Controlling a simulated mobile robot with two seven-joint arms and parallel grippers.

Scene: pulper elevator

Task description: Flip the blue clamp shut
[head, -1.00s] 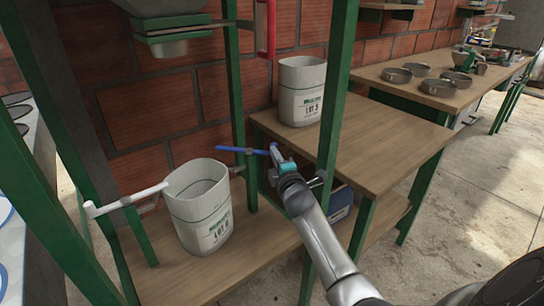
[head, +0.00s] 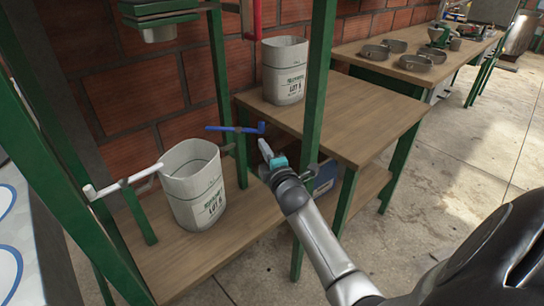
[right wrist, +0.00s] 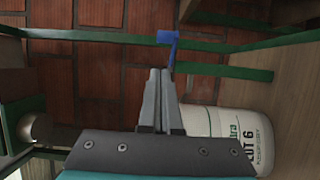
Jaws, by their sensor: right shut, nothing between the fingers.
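The blue clamp (head: 235,128) is a thin blue lever by the green frame, beside the wooden bench. It lies roughly level in the head view, with a short raised end at its right. My right gripper (head: 264,146) is shut and empty, just below and near the lever's right end, with a small gap seen between them. In the right wrist view the blue clamp (right wrist: 168,40) shows just beyond the shut fingertips (right wrist: 160,72); contact cannot be told there. My left gripper is out of view.
A white clamp lever (head: 125,181) reaches toward an open white bag (head: 197,195) on the low shelf. Another white bag (head: 284,75) stands on the wooden bench (head: 340,115). A green post (head: 314,100) rises close beside my right arm. Metal pans lie on the far bench.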

